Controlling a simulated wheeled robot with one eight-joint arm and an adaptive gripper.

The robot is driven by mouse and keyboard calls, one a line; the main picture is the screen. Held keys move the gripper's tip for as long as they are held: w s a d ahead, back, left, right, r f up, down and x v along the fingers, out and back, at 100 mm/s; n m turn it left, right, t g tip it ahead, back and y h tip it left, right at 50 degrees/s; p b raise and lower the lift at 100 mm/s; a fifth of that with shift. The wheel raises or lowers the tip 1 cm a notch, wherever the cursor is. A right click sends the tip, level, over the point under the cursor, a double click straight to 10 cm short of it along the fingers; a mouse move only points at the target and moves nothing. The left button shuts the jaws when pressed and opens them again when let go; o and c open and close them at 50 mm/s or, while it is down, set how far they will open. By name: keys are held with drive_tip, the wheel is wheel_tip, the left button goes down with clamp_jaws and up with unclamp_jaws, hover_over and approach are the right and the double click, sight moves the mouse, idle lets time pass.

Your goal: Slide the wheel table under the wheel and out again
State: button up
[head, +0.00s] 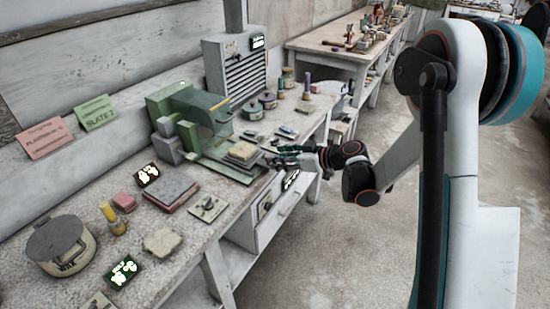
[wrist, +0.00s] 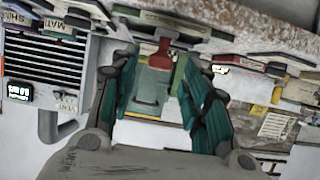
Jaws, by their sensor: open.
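A green surface-grinder-like machine (head: 165,110) stands on the near bench in the head view. A rounded green housing (head: 207,108) at its top right looks like the wheel guard; the wheel itself I cannot make out. Below it a low green table (head: 228,172) extends toward the bench's front edge, with a stack of tan slabs (head: 243,150) on or beside it. My gripper (head: 290,156) is open at the bench edge, right of the table's end. In the wrist view its teal fingers (wrist: 160,75) are spread, with a green panel (wrist: 152,88) and a red knob-like part (wrist: 165,55) seen between them.
A grey louvred unit (head: 236,68) stands behind. Left on the bench are a lidded wax pot (head: 60,245), a dark-topped slab (head: 172,190) and small blocks. Jars (head: 288,78) stand beyond. A drawer (head: 268,205) lies below the bench edge; the floor (head: 335,245) in front is clear.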

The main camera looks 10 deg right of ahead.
drive_tip(key=v, duration=0.9)
